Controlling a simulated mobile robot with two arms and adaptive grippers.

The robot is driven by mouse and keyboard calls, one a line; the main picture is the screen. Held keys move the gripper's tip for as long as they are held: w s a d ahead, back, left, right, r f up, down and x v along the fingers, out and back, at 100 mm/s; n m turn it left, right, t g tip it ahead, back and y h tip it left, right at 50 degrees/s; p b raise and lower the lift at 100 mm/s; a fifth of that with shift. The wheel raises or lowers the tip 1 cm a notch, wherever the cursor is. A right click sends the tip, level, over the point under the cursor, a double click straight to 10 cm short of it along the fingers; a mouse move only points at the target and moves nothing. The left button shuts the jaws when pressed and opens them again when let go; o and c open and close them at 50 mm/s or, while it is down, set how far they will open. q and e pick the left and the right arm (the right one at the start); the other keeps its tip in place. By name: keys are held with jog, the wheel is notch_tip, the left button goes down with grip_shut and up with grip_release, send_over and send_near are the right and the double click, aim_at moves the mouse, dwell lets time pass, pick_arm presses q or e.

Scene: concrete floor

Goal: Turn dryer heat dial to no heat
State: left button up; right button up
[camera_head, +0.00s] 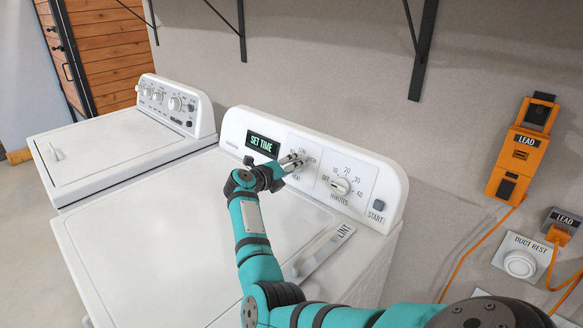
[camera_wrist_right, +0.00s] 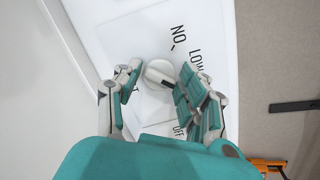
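The dryer's white heat dial (camera_wrist_right: 158,74) shows between the fingers of my right gripper (camera_wrist_right: 160,82) in the wrist view. The fingers stand apart, one on each side of the dial; I cannot tell whether they touch it. Panel lettering reading NO and LOW shows above and right of the dial; its pointer setting is unclear. In the head view my right gripper (camera_head: 293,162) is at the dryer's control panel (camera_head: 297,138) and hides the heat dial. The display (camera_head: 262,143) reads SET TIME. My left gripper is not in view.
The minutes dial (camera_head: 340,186) and START button (camera_head: 378,205) sit right of the gripper. The dryer top (camera_head: 150,235) is clear, with a LINT handle (camera_head: 322,252). A washer (camera_head: 110,140) stands left. An orange LEAD box (camera_head: 520,150) hangs on the right wall.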

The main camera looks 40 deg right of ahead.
jog(key=c, duration=0.7)
jog(key=shift+r+n+p, duration=0.2)
jog(key=shift+n+p, duration=0.3)
jog(key=shift+p, duration=0.4)
jog(key=n+y+p, duration=0.1)
jog(key=n+p, duration=0.7)
jog(key=p, duration=0.2)
jog(key=shift+n+p, duration=0.3)
jog(key=shift+n, duration=0.1)
jog(key=shift+n+p, duration=1.05)
jog(key=shift+n, duration=0.15)
jog(key=shift+f+n+y+p, duration=0.1)
jog(key=shift+n+y+p, duration=0.3)
jog(key=shift+n, duration=0.5)
jog(key=shift+f+n+g+p, duration=0.1)
jog(key=shift+n+g+p, duration=0.5)
jog(key=shift+n, duration=1.2)
